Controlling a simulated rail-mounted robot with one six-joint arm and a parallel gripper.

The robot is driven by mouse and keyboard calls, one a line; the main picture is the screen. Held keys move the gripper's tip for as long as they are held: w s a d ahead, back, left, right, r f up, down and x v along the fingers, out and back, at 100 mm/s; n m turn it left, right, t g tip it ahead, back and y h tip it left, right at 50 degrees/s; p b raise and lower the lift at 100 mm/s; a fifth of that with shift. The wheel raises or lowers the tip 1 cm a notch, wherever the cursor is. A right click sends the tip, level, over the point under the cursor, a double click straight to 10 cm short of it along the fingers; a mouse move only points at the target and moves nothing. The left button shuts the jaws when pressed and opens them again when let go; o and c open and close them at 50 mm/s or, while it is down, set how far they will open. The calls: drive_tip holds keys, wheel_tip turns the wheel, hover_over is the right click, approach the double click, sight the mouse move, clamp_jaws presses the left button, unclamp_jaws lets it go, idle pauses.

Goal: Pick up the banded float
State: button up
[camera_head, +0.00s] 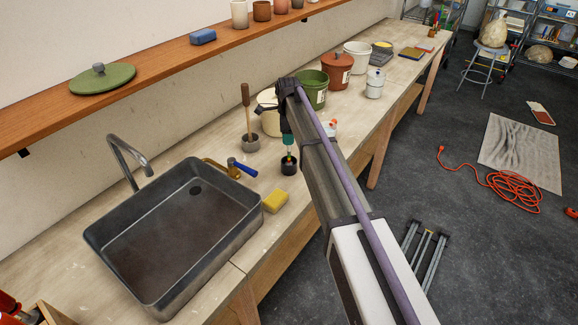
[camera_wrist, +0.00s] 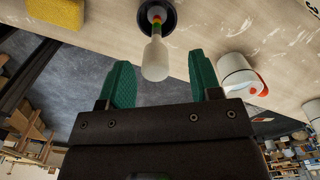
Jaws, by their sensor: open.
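The banded float (camera_wrist: 155,58) has a whitish bulb and a thin stem with red, yellow and green bands. It stands with its stem toward a round black holder (camera_wrist: 157,12) on the bench. In the head view the black holder (camera_head: 289,167) is below my gripper (camera_head: 287,140). In the wrist view my gripper (camera_wrist: 160,64) is open, with one green finger on each side of the float's bulb. I see gaps between the bulb and both fingers, and cannot tell how deep the bulb lies between them. In the head view the float is mostly hidden or too small to make out.
A grey sink (camera_head: 175,240), a yellow sponge (camera_head: 275,201) and a blue-handled brass tool (camera_head: 235,168) are at the left. A grey pot with a wooden-handled tool (camera_head: 249,140) stands close behind. A white-and-orange container (camera_wrist: 240,75) is to the right. Tubs stand farther along the bench.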

sight(289, 154)
drive_tip(key=f+b, duration=0.5)
drive_tip(key=shift+s+d+f, duration=0.1)
drive_tip(key=shift+s+f, duration=0.1)
drive_tip(key=shift+s, duration=0.05)
drive_tip(key=shift+s+r, duration=0.1)
drive_tip(key=shift+r, duration=0.2)
clamp_jaws()
